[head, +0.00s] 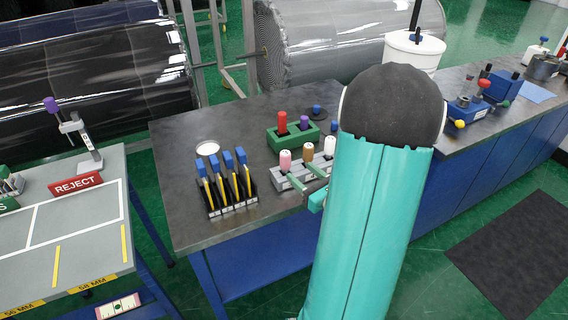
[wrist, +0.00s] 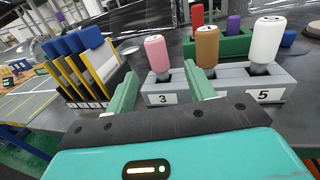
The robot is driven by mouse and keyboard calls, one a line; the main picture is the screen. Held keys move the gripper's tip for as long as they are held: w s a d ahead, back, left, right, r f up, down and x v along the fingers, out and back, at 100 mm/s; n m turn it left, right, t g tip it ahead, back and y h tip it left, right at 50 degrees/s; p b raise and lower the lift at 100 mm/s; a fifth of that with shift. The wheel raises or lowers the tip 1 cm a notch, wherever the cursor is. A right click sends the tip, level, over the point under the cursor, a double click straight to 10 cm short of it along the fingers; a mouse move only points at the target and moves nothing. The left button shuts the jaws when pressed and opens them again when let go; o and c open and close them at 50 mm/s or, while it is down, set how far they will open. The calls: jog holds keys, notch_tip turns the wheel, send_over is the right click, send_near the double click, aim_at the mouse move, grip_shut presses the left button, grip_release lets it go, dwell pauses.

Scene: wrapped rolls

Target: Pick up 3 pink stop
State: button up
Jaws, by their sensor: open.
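The pink stop (head: 285,160) stands upright in the slot marked 3 of a grey holder (head: 279,182). In the wrist view the pink stop (wrist: 158,56) shows between and beyond the two fingers of my gripper (wrist: 160,85). My gripper is open, with green fingers on either side of the pink stop's line of sight; I see no contact with it. In the head view my gripper (head: 312,190) is at the holder's front, partly hidden by my arm. A brown stop (wrist: 207,46) and a white stop (wrist: 267,40) stand to the right in the same holder.
A rack of blue-topped, yellow-edged pieces (head: 230,190) stands left of the holder. A green holder (head: 292,135) with red and purple stops is behind it. A white disc (head: 208,148) lies on the dark bench. Bare bench (head: 200,228) lies at the front left.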

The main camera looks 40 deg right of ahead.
aim_at(281, 156)
jog(key=w, duration=1)
jog(key=shift+d, duration=0.3)
jog(key=c, duration=1.1)
